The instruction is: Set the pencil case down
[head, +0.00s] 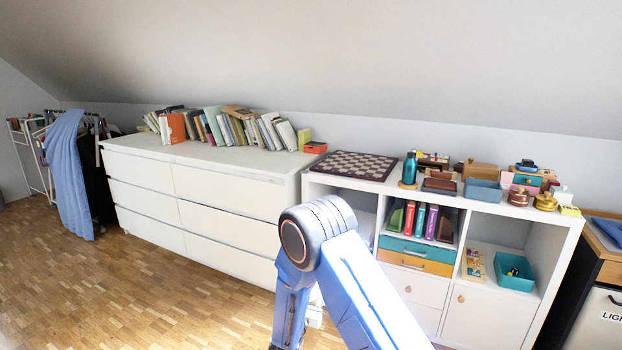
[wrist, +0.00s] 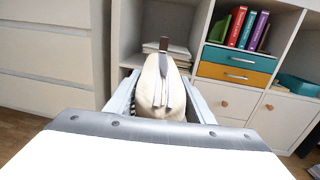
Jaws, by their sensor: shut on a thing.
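The pencil case (wrist: 148,92) is a cream, rounded thing in the middle of the wrist view, with grey strips along its top. My gripper (wrist: 163,84) is shut on it, with a jaw along each side. The case is held in front of the white shelf unit, level with its lower left opening. Its underside is hidden by my gripper. In the head view my blue arm reaches down in front of the furniture, and neither the case nor the jaws can be made out.
The white shelf unit (head: 574,225) has a chessboard (head: 352,165) and several small things on top. A stack of flat papers or books (wrist: 182,56) lies in the opening behind the case. A teal drawer (head: 417,250) and an orange drawer (head: 415,263) are shut. A white dresser (head: 205,205) stands left.

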